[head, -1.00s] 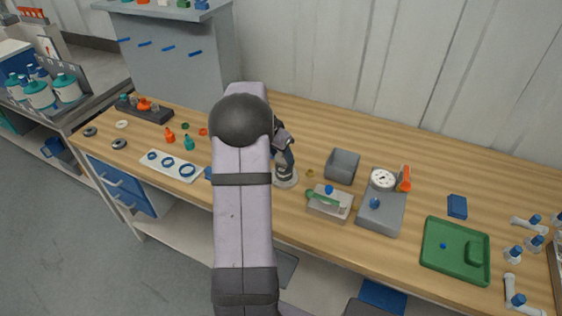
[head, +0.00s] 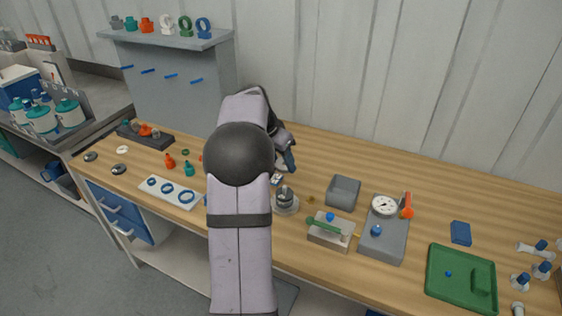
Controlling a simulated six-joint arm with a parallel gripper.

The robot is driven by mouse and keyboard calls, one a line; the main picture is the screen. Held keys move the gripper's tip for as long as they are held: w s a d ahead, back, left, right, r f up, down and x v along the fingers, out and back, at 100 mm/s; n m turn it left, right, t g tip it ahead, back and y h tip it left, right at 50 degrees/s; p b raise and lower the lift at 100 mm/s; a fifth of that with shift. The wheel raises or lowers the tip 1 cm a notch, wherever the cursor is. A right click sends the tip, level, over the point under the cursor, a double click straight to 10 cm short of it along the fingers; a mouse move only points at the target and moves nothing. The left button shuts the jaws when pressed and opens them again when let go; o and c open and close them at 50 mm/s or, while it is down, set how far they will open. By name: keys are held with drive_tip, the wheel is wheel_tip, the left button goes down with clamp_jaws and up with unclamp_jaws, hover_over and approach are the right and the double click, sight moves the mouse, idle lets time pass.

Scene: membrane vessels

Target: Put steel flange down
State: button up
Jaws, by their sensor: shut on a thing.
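My gripper (head: 287,165) is over the middle of the bench, behind the round steel vessel part (head: 286,196) on its pale round base. My own arm covers part of the view to its left. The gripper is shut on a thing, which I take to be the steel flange. A small silvery piece (head: 277,180) shows just below the gripper, next to my arm. It is too small to tell whether this is the held flange or a separate part.
A grey open bin (head: 343,193), a block with a green tool (head: 331,231) and a gauge unit (head: 384,228) stand to the right. A green tray (head: 459,279) lies farther right. A white plate with blue rings (head: 172,193) is left. Bare bench lies behind the bin.

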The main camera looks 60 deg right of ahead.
drive_tip(key=shift+r+p, duration=0.6)
drive_tip(key=shift+r, duration=0.45)
drive_tip(key=w+f+n+t+b, duration=0.25)
drive_tip(key=w+f+n, duration=0.25)
drive_tip(key=w+f, duration=0.5)
drive_tip(key=shift+g, duration=0.35)
drive_tip(key=shift+s+a+f+p, duration=0.15)
drive_tip(key=shift+f+p, duration=0.5)
drive_tip(key=shift+f, duration=1.7)
drive_tip(key=shift+w+a+f+p, duration=0.1)
drive_tip(key=shift+f+p, duration=0.5)
drive_tip(key=shift+f, duration=1.75)
drive_tip(key=shift+f, duration=0.15)
drive_tip(key=o, duration=1.2)
drive_tip(key=shift+m, duration=0.3)
